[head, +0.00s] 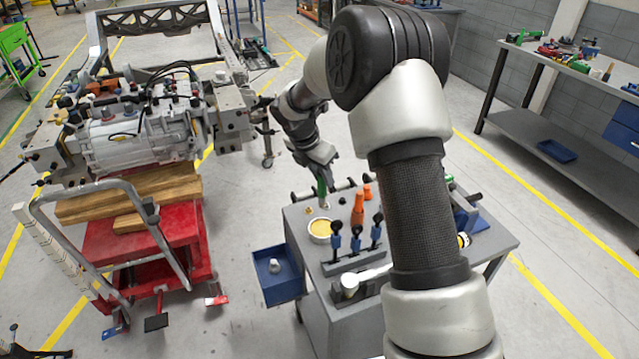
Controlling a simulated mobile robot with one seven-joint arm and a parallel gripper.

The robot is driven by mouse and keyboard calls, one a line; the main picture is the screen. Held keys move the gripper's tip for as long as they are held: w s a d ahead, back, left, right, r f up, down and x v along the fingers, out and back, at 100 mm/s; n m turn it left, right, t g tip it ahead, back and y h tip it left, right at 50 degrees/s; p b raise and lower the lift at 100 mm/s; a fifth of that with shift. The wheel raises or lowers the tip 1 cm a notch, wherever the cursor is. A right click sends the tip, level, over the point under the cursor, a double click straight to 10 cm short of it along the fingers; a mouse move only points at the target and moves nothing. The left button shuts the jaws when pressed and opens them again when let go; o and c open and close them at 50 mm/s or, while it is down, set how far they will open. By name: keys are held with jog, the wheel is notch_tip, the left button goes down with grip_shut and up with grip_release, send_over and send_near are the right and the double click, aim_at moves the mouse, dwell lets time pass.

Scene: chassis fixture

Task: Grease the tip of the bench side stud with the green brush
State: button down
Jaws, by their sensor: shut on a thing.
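My gripper (320,172) is shut on the green brush (321,187) and holds it upright, bristles down, over the back left part of the grey cart top (290,215). The brush tip is just behind a round white tub of yellow grease (320,228); I cannot tell whether it touches the cart. The chassis fixture (140,125) stands to the left, with metal brackets on the side facing the cart (232,118). The bench side stud is too small to make out for sure.
The cart also holds orange bottles (358,207), a rack of blue-handled tools (355,258) and a white-handled tool (365,278). A blue bin (276,275) hangs at its left side. A red lift (145,240) carries the chassis. Floor between is clear.

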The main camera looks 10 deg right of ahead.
aim_at(321, 198)
notch_tip(321, 198, down, 3)
jog(key=shift+r+b, duration=0.1)
jog(key=shift+b, duration=0.3)
notch_tip(321, 198, down, 6)
jog(key=b, duration=0.5)
jog(key=shift+r, duration=0.25)
jog(key=shift+s+f, duration=0.1)
jog(key=shift+f, duration=0.5)
dwell(1.7)
jog(key=shift+r, duration=0.1)
jog(key=shift+r+p, duration=3)
jog(key=shift+r, duration=0.5)
